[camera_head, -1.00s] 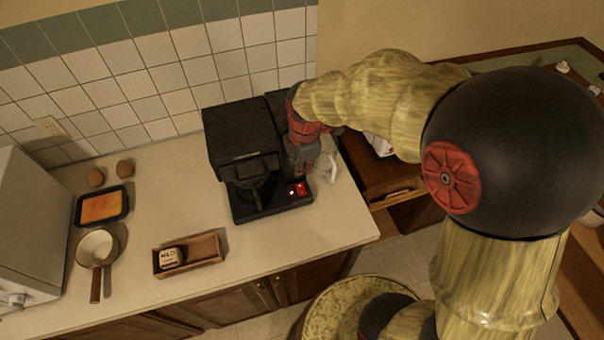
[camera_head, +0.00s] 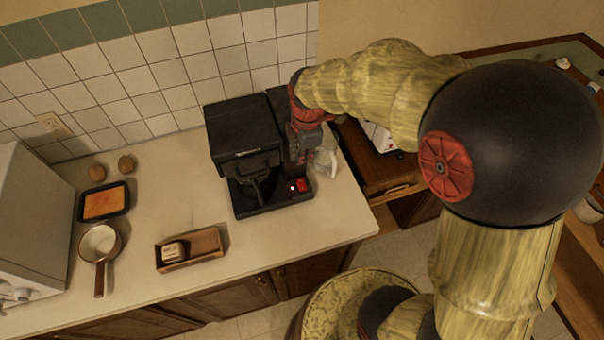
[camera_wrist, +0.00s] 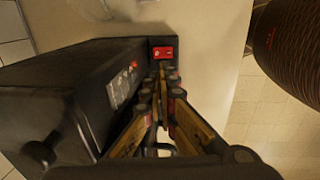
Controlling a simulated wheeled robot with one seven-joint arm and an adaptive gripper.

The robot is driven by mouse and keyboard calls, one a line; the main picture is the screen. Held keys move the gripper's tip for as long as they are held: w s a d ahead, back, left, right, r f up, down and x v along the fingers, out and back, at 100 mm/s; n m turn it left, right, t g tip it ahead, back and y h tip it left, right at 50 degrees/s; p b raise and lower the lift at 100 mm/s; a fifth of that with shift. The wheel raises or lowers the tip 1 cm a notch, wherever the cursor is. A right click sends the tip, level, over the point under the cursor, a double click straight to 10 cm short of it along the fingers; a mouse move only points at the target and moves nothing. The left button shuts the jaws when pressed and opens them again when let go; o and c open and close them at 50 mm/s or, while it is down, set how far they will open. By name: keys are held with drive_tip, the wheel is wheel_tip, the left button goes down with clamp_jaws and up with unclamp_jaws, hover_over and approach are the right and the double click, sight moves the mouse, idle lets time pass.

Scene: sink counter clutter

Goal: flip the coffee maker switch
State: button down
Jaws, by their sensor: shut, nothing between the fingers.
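The black coffee maker (camera_head: 243,134) stands on the counter against the tiled wall. Its red switch (camera_head: 302,184) is at the right front of the base, beside a small lit spot. The switch also shows in the wrist view (camera_wrist: 163,53), just beyond my fingertips. My gripper (camera_wrist: 162,72) is shut and empty, its fingers pointing at the switch along the coffee maker's side. I cannot tell whether the tips touch it. In the head view my wrist stands at the coffee maker's right side, and the fingertips are hard to make out.
A clear cup-like thing (camera_head: 325,161) stands close to the right of my wrist. A wooden tray (camera_head: 207,239) with a small jar, a pan (camera_head: 100,243) and a black dish (camera_head: 103,202) are to the left. Bare counter lies in front of the coffee maker.

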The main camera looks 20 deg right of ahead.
sight(303, 187)
drive_tip(key=f, duration=0.4)
drive_tip(key=w+f, duration=0.1)
drive_tip(key=f, duration=0.4)
drive_tip(key=f+b, duration=0.1)
drive_tip(key=f, duration=0.4)
drive_tip(key=shift+w, duration=0.4)
drive_tip(key=shift+w+f+b, duration=0.1)
drive_tip(key=shift+f+b, duration=0.2)
drive_tip(key=shift+f, duration=0.1)
drive_tip(key=shift+r, duration=0.1)
drive_tip(key=shift+s, duration=0.9)
drive_tip(key=shift+p, duration=0.3)
